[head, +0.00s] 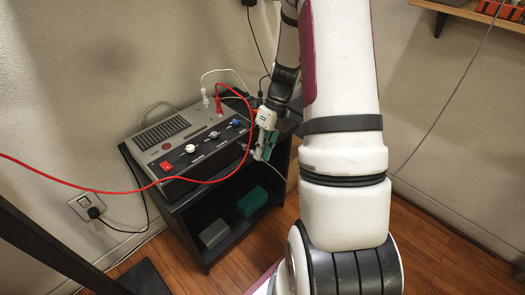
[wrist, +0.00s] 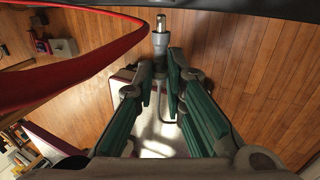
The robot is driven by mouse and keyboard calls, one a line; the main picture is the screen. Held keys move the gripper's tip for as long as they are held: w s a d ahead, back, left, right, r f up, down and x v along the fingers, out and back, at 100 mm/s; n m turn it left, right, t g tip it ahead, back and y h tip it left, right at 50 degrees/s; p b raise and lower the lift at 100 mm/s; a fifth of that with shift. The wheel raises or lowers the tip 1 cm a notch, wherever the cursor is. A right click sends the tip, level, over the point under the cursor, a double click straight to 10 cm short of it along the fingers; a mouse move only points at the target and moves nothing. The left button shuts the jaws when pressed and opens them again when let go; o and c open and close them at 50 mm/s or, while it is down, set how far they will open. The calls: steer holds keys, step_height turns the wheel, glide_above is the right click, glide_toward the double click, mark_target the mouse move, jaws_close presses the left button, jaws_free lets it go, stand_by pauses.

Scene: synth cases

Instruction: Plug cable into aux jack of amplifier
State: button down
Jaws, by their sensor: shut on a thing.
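The amplifier (head: 190,140) is a grey box with a red switch and several knobs, on top of a black stand. My gripper (head: 264,148) is at the amplifier's right front corner in the head view. In the wrist view my gripper (wrist: 161,78) is shut on the cable's plug (wrist: 159,42). The plug has a grey body and a bare metal tip, pointing up in the picture, away from the fingers. The tip is in the open, with wooden floor behind it. A thin grey cable (head: 438,129) runs down from the upper right toward my gripper. I cannot make out the aux jack.
A red cable (head: 95,187) crosses the amplifier's front and plugs into its top; it passes close on the left in the wrist view. A white plug (head: 205,97) stands beside it. The black stand (head: 188,238) holds a grey box (head: 214,233) and a green box (head: 252,201).

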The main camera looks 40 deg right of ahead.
steer(key=shift+w, duration=1.05)
steer(key=c, duration=1.6)
jaws_free()
steer(key=shift+o, duration=0.2)
steer(key=v, duration=1.2)
steer(key=shift+a, duration=0.1)
